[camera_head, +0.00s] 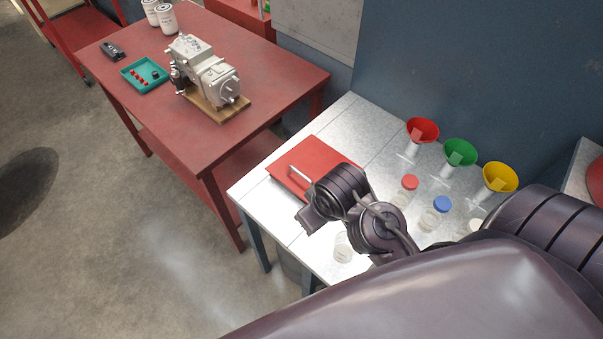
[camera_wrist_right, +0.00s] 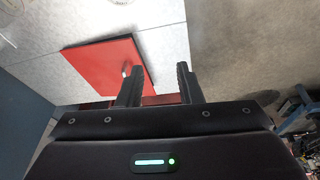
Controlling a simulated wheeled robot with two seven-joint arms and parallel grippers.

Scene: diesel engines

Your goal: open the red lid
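The red lid (camera_head: 318,158) is a flat red square plate lying on the light metal table. Its silver bar handle (camera_head: 299,175) stands near the lid's left edge. My right gripper (camera_head: 309,218) is just in front of the lid, and my arm covers part of the lid's near side. In the right wrist view my right gripper (camera_wrist_right: 158,78) is open with nothing between its fingers. There the lid (camera_wrist_right: 92,68) lies beyond and left of the fingers, and the handle (camera_wrist_right: 126,71) shows close to the left fingertip. My left gripper is not in view.
Red (camera_head: 422,130), green (camera_head: 459,153) and yellow (camera_head: 500,177) funnels line the back of the metal table (camera_head: 352,112). Jars with a red cap (camera_head: 410,182) and a blue cap (camera_head: 442,204) stand before them. A red table (camera_head: 283,75) with an engine part (camera_head: 208,75) is at left.

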